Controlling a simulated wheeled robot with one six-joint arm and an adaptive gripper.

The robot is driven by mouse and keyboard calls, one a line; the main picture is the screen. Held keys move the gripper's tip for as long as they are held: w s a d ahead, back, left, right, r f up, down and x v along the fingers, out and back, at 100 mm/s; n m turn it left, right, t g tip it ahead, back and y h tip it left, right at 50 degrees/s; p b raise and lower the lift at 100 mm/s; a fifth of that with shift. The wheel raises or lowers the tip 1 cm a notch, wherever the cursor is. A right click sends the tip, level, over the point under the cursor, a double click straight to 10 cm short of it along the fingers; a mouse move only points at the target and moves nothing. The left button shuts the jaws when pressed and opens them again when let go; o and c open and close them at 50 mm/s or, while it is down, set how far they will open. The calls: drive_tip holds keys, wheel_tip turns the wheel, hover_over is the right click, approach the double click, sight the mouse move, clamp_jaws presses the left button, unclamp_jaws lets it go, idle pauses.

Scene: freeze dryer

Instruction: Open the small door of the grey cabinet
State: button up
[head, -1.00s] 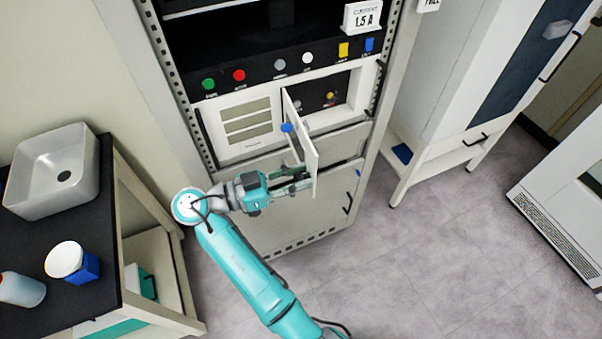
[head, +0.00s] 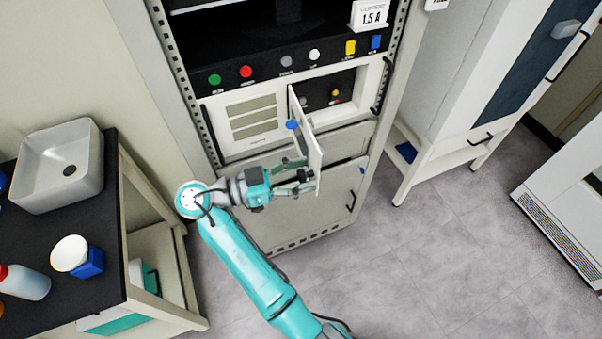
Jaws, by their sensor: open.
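The grey cabinet (head: 160,92) is a tall rack with a control panel and a white front section. Its small door (head: 316,150) stands swung out from the front, seen nearly edge-on, with a blue knob (head: 292,125) on its left face. The opening (head: 347,92) behind it shows a dark inside with a yellow-topped knob. My gripper (head: 303,175) is open at the lower part of the door, on its left side. I cannot tell whether the fingers touch the door.
A black-topped bench (head: 95,262) with a white sink (head: 62,165), a cup and a bottle stands at the left. A white cabinet on legs (head: 440,100) stands at the right. The floor (head: 420,250) at front right is clear.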

wheel_tip(320, 180, up, 10)
drive_tip(key=shift+f, duration=0.1)
idle(0.4)
idle(0.4)
